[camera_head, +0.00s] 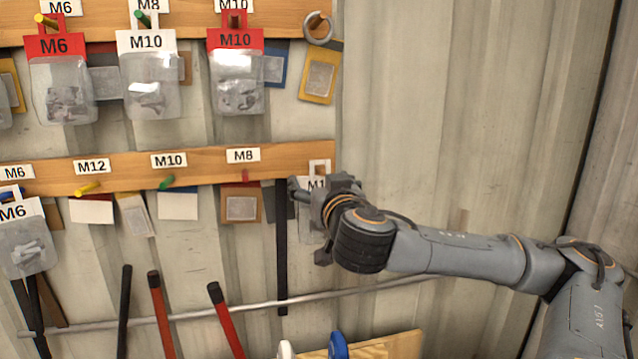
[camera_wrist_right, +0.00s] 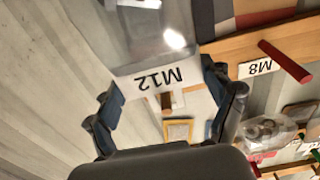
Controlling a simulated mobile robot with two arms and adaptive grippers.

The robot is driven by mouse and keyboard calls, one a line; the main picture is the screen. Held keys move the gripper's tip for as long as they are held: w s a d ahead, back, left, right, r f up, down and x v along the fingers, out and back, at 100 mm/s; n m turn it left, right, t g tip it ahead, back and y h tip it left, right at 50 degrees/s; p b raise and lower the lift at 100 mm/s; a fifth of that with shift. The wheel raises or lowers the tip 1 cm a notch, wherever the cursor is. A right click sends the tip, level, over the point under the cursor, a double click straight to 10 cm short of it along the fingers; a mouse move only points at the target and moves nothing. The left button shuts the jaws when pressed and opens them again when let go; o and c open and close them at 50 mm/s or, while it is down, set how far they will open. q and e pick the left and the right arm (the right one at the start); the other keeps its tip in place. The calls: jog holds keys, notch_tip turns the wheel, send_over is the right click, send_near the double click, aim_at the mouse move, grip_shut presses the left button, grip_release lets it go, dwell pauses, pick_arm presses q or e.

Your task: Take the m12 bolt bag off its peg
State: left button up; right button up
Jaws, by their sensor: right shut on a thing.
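The M12 bolt bag (camera_head: 308,184) has a white header and a clear pouch. It hangs at the right end of the lower wooden rail, partly hidden by my right gripper (camera_head: 312,222). In the wrist view its M12 header (camera_wrist_right: 155,82) is upside down between the fingers of my right gripper (camera_wrist_right: 166,106), which is shut on it. A brown peg (camera_wrist_right: 167,101) shows at the header's hanging loop. The loop appears to be still around the peg, but I cannot tell for sure. My left gripper is not in view.
The lower rail (camera_head: 210,168) bears M12, M10 and M8 labels and several coloured pegs. M6 and M10 bags (camera_head: 235,84) hang above. An M6 bag (camera_head: 22,240) hangs at the left. A dark vertical strip (camera_head: 282,265) is beside my gripper. The wall at the right is bare.

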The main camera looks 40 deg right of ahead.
jog(key=shift+r+b+v, duration=0.2)
jog(key=shift+b+v, duration=0.15)
jog(key=shift+v, duration=1.35)
